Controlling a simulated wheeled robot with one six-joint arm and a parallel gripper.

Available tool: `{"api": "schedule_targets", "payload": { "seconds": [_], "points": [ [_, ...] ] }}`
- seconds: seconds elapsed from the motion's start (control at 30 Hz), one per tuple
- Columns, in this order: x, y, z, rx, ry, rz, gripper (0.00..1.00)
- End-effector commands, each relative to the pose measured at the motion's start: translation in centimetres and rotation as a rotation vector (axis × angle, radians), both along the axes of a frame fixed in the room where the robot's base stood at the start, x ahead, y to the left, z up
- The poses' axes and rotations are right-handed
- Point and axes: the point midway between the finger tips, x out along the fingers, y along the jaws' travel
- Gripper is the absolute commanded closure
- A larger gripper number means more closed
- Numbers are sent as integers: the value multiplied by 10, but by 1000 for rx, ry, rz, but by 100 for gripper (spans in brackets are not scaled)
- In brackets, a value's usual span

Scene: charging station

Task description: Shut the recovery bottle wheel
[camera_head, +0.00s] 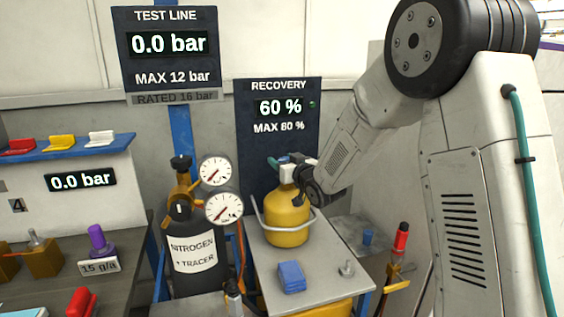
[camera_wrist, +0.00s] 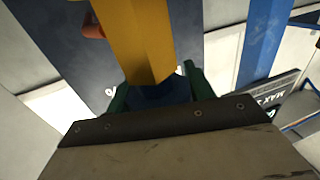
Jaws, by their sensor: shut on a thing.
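In the wrist view, the green fingers of my gripper (camera_wrist: 157,86) lie on either side of a dark blue wheel (camera_wrist: 155,94). They are shut on this wheel, which is only partly visible. A yellow part (camera_wrist: 136,38) rises beyond it. The wheel's turn position cannot be read.
The recovery display (camera_head: 278,107) behind reads 60 %, MAX 80 %. A nitrogen cylinder (camera_head: 194,252) with two gauges stands close to the left. A blue block (camera_head: 291,277) and a small metal knob (camera_head: 347,268) sit at the bench front. A red-topped tool (camera_head: 400,240) is at right.

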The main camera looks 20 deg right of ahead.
Motion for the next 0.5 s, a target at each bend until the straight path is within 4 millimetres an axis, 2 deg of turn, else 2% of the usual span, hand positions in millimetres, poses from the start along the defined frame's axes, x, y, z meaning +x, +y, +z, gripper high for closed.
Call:
{"api": "schedule_targets", "payload": {
  "seconds": [0.27, 0.5],
  "points": [
    [0, -1, 0, 0, 0, -155, 70],
    [0, -6, 0, -1, 0, -374, 70]
  ]
}}
